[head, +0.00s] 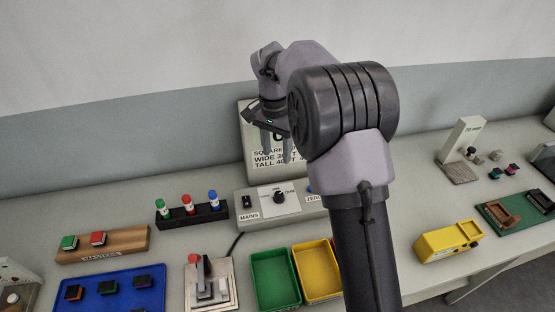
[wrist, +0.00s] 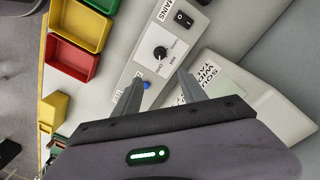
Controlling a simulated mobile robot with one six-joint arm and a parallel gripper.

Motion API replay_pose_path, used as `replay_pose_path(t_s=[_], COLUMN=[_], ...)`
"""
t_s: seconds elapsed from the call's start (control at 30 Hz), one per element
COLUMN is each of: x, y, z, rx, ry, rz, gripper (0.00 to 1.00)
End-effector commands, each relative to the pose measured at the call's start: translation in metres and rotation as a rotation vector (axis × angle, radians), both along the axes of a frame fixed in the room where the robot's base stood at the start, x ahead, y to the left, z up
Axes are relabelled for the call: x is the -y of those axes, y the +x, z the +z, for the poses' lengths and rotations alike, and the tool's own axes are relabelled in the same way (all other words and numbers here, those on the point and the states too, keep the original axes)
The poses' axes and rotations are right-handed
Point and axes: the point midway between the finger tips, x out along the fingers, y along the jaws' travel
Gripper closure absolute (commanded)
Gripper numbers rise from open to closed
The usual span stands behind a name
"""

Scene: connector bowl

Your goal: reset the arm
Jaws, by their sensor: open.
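My gripper (head: 275,143) hangs in the air above the back of the bench, in front of a sign with printed text (head: 248,135). In the wrist view my gripper (wrist: 158,88) points down over a grey control box, its two fingers spread apart with nothing between them. The control box (head: 262,207) has a black dial, a MAINS switch and a blue button, and it also shows in the wrist view (wrist: 130,75). My arm hides part of the box and sign in the head view.
A green tray (head: 255,293) and a yellow tray (head: 325,294) stand at the front. A rack (head: 180,221) with red, green and blue-topped pieces, a wooden block (head: 130,246), a blue tray (head: 98,303) and a lever device (head: 230,289) are left. A yellow box (head: 440,244) is right.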

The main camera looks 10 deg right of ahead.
Motion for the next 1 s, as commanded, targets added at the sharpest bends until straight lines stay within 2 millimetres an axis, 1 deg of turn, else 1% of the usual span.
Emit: replay_pose_path(t_s=[0.07,0.43,0.5,0.57,0.6,0.67,0.7,0.77,0.8,0.87,0.9,1.0], x=[0.0,0.0,-0.001,-0.003,-0.004,-0.008,-0.011,-0.015,-0.018,-0.022,-0.024,-0.029], y=[0.0,0.0,-0.005,-0.019,-0.036,-0.072,-0.1,-0.145,-0.175,-0.217,-0.241,-0.285], z=[0.002,0.002,0.009,0.025,0.041,0.064,0.076,0.087,0.089,0.084,0.077,0.056], rx=[0.0,0.0,0.013,0.046,0.08,0.143,0.192,0.265,0.314,0.384,0.426,0.51], ry=[0.0,0.0,0.006,0.02,0.034,0.057,0.072,0.089,0.096,0.104,0.106,0.105], rz=[0.0,0.0,0.009,0.036,0.063,0.118,0.156,0.214,0.249,0.298,0.327,0.38], gripper=[0.51,0.51,0.51,0.51,0.51,0.51,0.51,0.51,0.51,0.51,0.51,0.51])
